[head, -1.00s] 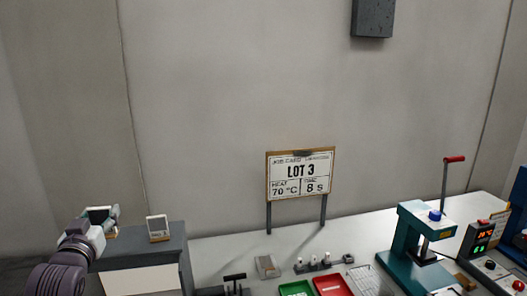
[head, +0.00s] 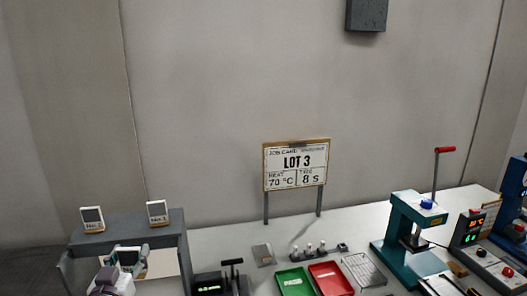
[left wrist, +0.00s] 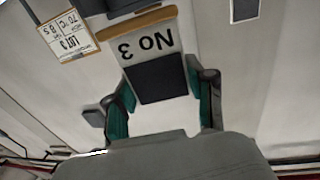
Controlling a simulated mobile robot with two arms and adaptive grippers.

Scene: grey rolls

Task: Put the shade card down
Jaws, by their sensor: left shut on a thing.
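My left gripper (head: 126,257) is in the lower left of the head view, in front of a grey shelf unit (head: 176,219). Its teal-padded fingers are shut on the sides of a shade card (left wrist: 161,77). The card has a dark patch, the label "No 3" and a wooden foot; it appears upside down in the left wrist view. Its top also shows in the head view (head: 128,257). Two similar cards, one left (head: 92,215) and one right (head: 157,210), stand on the unit's top. My right gripper is out of view.
A job card board (head: 296,164) reading "LOT 3" stands at the back. Green (head: 294,283) and red (head: 330,278) trays, a wire rack (head: 365,270) and a teal press (head: 405,240) fill the bench rightward.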

